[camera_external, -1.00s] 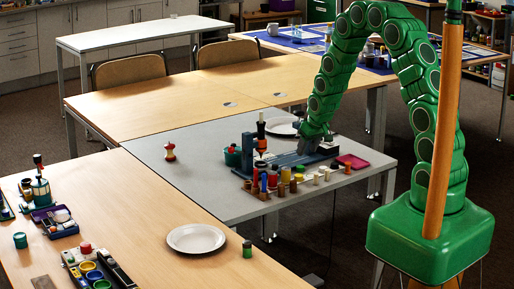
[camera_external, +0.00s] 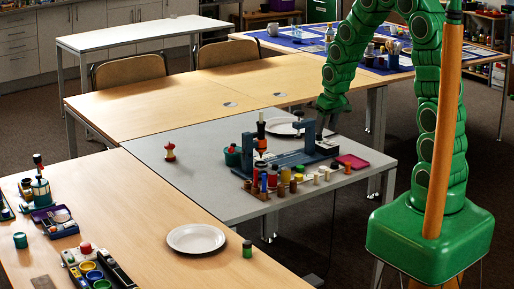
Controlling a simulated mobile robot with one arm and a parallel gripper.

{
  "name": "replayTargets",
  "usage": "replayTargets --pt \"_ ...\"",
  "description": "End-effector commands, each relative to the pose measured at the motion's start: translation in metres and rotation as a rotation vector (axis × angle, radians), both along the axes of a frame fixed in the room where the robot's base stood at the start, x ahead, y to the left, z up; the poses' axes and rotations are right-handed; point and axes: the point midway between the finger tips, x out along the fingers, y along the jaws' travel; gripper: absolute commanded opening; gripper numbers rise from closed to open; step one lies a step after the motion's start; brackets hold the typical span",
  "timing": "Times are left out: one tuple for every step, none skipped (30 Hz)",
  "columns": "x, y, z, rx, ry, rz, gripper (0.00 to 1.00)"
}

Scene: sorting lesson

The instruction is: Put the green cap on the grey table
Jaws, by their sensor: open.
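The grey table (camera_external: 190,185) stands in the middle, between wooden tables. My gripper (camera_external: 328,128) is open above its right back part, just behind a blue-grey stand (camera_external: 290,160); I see nothing between the fingers. I cannot tell for certain which thing is the green cap. A small green cylinder with a dark top (camera_external: 247,249) stands on the front wooden table, right of a white plate. A dark green pot (camera_external: 232,156) stands on the grey table.
Several coloured cylinders (camera_external: 272,178) stand in a row before the stand. A pink tray (camera_external: 352,161) and a white plate (camera_external: 281,126) are near my gripper. A red-topped piece (camera_external: 169,152) stands alone.

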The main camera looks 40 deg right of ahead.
Motion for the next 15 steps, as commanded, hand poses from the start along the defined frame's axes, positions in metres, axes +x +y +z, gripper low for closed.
replayTargets --pt "-0.011 0.001 0.012 0.000 0.008 0.001 0.51" --pt "-0.017 0.002 0.017 0.000 0.017 0.001 0.51" --pt "-0.027 0.003 0.023 0.000 0.032 0.001 0.51" --pt "-0.035 0.004 0.027 0.000 0.043 0.001 0.51" --pt "-0.042 0.004 0.033 -0.001 0.051 0.002 0.51" --pt "-0.051 0.005 0.039 -0.001 0.062 0.002 0.51" --pt "-0.059 0.006 0.043 -0.001 0.073 0.002 0.51" --pt "-0.067 0.006 0.047 -0.001 0.086 0.002 0.51" --pt "-0.077 0.007 0.053 -0.001 0.097 0.002 0.51" --pt "-0.084 0.008 0.058 -0.001 0.105 0.002 0.51" --pt "-0.093 0.009 0.062 -0.001 0.116 0.002 0.51" --pt "-0.104 0.009 0.066 -0.001 0.134 0.002 0.51" --pt "-0.112 0.010 0.070 -0.001 0.143 0.002 0.51" --pt "-0.119 0.011 0.074 -0.001 0.151 0.002 0.51" --pt "-0.130 0.011 0.079 -0.001 0.164 0.002 0.51"
